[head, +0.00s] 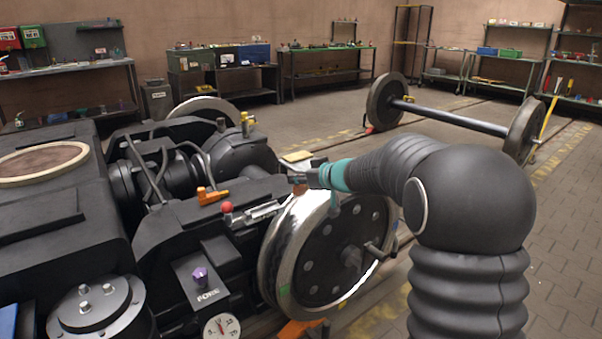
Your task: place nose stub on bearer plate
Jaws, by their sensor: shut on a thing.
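My gripper (304,178) is at the end of my dark arm, past a teal band, above the top of the near wheel. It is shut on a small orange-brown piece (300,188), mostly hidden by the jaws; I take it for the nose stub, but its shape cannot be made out. I cannot tell for sure which part is the bearer plate. A dark plate lettered "FORE" (207,295) with a purple knob (200,277) lies on the bogie frame, left of and nearer than my gripper.
The near wheel (330,255) stands below my gripper. A red-knobbed lever (227,207), an orange handle (212,196) and a dial gauge (222,327) are on the black bogie (60,235). A loose wheelset (455,116) stands behind.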

